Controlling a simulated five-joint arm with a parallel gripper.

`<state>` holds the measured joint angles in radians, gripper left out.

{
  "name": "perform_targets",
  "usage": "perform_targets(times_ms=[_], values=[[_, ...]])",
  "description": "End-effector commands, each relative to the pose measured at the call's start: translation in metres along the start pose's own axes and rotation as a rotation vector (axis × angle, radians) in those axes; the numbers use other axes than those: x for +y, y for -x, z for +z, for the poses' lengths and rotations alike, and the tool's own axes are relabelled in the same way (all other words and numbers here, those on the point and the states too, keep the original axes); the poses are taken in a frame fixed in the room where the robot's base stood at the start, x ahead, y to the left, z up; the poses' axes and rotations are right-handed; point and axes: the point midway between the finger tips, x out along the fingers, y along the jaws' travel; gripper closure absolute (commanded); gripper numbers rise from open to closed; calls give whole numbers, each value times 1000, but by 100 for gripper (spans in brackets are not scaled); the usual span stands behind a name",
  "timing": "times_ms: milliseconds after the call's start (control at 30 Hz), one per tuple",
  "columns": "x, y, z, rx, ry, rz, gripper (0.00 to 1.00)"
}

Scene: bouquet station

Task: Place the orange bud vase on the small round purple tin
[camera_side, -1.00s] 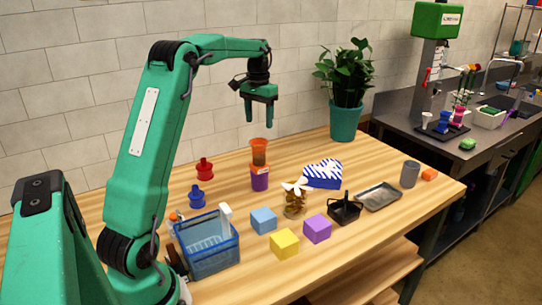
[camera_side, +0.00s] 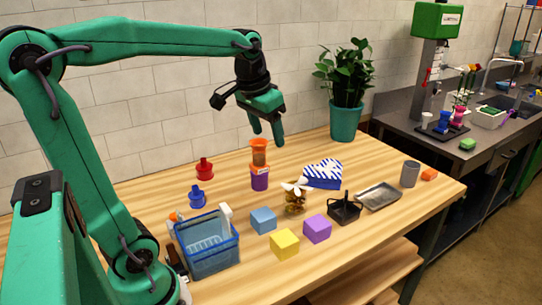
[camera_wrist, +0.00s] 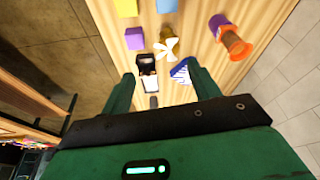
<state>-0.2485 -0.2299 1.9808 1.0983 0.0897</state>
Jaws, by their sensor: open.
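The orange bud vase (camera_side: 259,150) stands upright on top of the small round purple tin (camera_side: 259,181) on the wooden table. In the wrist view the orange vase (camera_wrist: 236,44) and the purple tin (camera_wrist: 217,22) are at the upper right, seen in line with each other. My gripper (camera_side: 266,140) is open and empty, above the table, close to the vase in the picture and tilted. Its fingers (camera_wrist: 167,88) also show in the wrist view with nothing between them.
A blue-striped heart box (camera_side: 323,175), a jar with a white bow (camera_side: 295,200) and a black caddy (camera_side: 343,208) stand to the right. Blue, yellow and purple blocks (camera_side: 317,229) and a blue basket (camera_side: 210,248) are in front. Red and blue vases (camera_side: 198,197) stand left.

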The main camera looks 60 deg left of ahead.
Motion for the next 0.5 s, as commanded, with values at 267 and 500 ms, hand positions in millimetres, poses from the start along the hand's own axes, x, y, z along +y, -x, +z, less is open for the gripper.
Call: perform_targets(times_ms=[267, 500], values=[[39, 5, 62, 95, -69, 32, 39], [60, -4, 111, 167, -118, 66, 39]])
